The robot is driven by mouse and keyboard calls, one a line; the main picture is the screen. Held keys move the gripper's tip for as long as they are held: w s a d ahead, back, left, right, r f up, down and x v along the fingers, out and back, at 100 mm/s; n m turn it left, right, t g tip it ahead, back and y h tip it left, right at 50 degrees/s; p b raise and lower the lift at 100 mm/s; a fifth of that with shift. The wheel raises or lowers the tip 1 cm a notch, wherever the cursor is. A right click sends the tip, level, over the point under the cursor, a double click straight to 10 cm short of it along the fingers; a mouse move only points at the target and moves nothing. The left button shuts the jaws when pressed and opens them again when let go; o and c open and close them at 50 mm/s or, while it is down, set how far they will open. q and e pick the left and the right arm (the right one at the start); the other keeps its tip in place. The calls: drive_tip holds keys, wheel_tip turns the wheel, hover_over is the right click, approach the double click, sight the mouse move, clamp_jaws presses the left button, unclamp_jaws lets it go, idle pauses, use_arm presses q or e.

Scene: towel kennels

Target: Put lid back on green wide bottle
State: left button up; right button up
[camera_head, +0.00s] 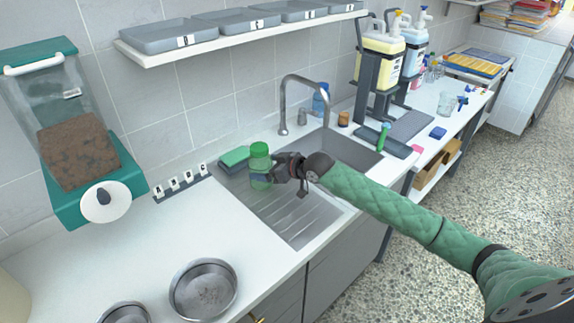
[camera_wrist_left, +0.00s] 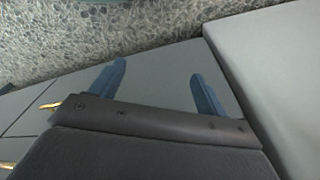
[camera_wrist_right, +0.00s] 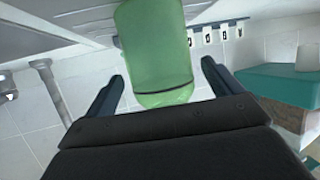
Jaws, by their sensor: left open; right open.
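A wide green see-through bottle (camera_head: 260,163) stands upright on the sink's ribbed drainboard, with a brighter green upper part. I cannot tell whether that part is a lid, and I make out no separate loose lid. My right gripper (camera_head: 281,170) is beside the bottle, reaching in from the right. In the right wrist view the bottle (camera_wrist_right: 155,45) shows upside down between and beyond the two open fingers (camera_wrist_right: 162,70); touch is not visible. My left gripper (camera_wrist_left: 158,70) is open and empty, and shows only in the left wrist view, over a grey cabinet front and speckled floor.
A green sponge-like block (camera_head: 235,156) lies behind the bottle. A tall faucet (camera_head: 283,108) rises behind the sink. A narrow green bottle (camera_head: 384,136) stands farther right.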

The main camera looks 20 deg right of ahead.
use_arm(q)
wheel_tip(320, 180, down, 9)
drive_tip(key=s+a+p, duration=0.1)
drive_tip(key=a+p, duration=0.1)
drive_tip(key=p, duration=0.1)
drive_tip(key=shift+s+r+t, duration=0.2)
drive_tip(key=shift+s+t, duration=0.1)
use_arm(e)
drive_tip(key=v, duration=0.9)
use_arm(q)
drive_tip(key=shift+a, duration=0.1)
use_arm(e)
drive_tip(key=shift+s, duration=0.1)
